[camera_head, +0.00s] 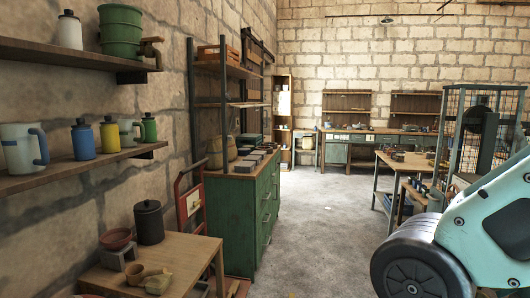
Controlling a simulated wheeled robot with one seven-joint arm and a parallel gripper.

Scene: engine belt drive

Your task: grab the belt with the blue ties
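I cannot make out a belt with blue ties anywhere in this view. My gripper is not in view; only a pale, dark-jointed part of my arm fills the lower right corner and hides what lies behind it. A workbench (396,163) at the right holds small items that are too small to tell apart. Some blue items show on its lower level, but I cannot tell what they are.
Wall shelves (85,177) with bottles and jugs line the left. A wooden table (178,268) with pots stands below them, before a green cabinet (243,212). A wire cage (485,103) stands at right. The grey floor (322,222) between is clear, leading to back benches (377,131).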

